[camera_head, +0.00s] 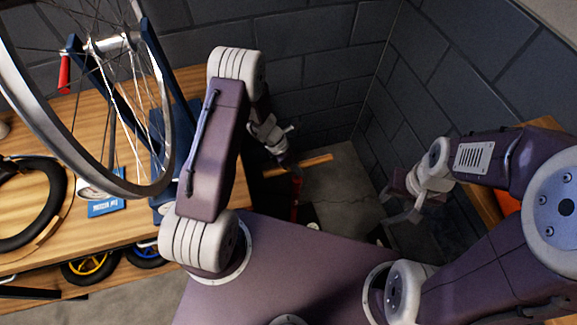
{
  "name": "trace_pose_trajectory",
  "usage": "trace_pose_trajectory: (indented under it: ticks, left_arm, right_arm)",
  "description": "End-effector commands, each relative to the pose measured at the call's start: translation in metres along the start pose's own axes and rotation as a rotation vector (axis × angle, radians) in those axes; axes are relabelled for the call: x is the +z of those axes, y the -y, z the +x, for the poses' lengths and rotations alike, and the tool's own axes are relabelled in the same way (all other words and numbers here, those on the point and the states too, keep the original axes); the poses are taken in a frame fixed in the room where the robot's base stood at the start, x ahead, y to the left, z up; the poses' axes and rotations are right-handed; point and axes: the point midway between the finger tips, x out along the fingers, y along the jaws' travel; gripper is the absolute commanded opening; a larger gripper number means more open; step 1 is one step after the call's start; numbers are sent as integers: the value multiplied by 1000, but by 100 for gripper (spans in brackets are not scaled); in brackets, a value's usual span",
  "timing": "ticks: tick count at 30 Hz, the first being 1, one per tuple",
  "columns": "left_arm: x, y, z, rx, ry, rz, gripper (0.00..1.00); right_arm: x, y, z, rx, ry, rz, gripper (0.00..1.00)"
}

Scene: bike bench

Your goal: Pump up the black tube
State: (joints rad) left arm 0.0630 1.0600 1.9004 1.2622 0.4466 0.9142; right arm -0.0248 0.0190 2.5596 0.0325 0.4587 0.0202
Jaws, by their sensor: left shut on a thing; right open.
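A black ring (60,205), which looks like the black tube, lies on the wooden workbench at the far left, cut off by the picture edge. A floor pump (296,203) with a red barrel and a wooden crossbar handle (315,161) stands on the floor right of the bench. My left gripper (288,163) is shut on the pump handle, near its middle. The pump's lower end and hose are hard to make out. My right gripper (402,214) is open and empty, right of the pump and apart from it.
A spoked wheel (128,189) in a blue stand (160,70) with a red lever (64,74) rises from the bench. A blue packet (105,206) lies below it. Small wheels (90,268) sit on the lower shelf. Dark block walls close off the corner behind the pump.

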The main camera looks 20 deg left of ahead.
Motion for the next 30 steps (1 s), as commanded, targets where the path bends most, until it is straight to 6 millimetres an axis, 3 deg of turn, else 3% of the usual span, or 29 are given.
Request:
trace_pose_trajectory:
  ticks: [1, 30]
  left_arm:
    - [11, 0, -23, 13, 5, -5, 0]
    - [91, 41, -217, 17, 6, -6, 0]
  right_arm:
    - [-2, 0, -22, 0, 0, 0, 50]
    - [-22, 4, -211, 0, 0, 0, 50]
